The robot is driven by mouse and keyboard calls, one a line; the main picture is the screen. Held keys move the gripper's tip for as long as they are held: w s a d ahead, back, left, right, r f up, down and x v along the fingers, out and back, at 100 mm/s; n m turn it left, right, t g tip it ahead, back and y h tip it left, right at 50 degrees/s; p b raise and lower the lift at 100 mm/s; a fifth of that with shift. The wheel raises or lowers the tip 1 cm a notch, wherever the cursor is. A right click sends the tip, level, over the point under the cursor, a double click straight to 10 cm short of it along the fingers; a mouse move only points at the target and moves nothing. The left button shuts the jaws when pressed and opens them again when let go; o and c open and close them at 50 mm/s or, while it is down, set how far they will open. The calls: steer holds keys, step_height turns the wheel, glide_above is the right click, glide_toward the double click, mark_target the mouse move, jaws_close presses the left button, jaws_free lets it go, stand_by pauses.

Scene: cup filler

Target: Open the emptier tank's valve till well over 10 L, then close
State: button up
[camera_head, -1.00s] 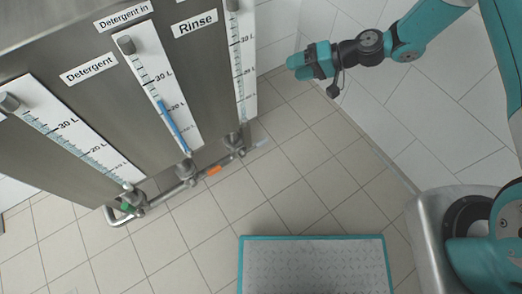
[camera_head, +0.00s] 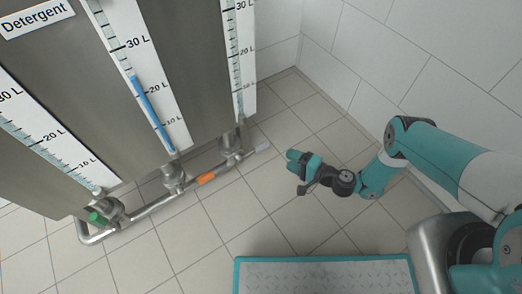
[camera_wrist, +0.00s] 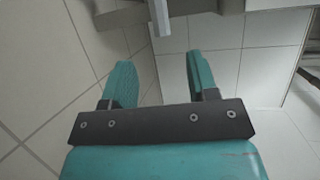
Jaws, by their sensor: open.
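Three gauges stand on the steel tank front in the head view. The middle gauge (camera_head: 128,55) has a blue column (camera_head: 152,107) reaching a little above 20 L. I see no blue on the left gauge (camera_head: 50,135) or the right gauge (camera_head: 239,60).
A steel pipe (camera_head: 150,207) runs along the tank bottoms behind the handles. A teal-edged platform (camera_head: 325,277) lies in front. A tiled wall (camera_head: 395,50) stands at the right. The tiled floor around my gripper is clear.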

mark_target(264, 148)
steer(key=shift+b+x, duration=6.6)
steer(key=shift+b, duration=0.65)
jaws_close()
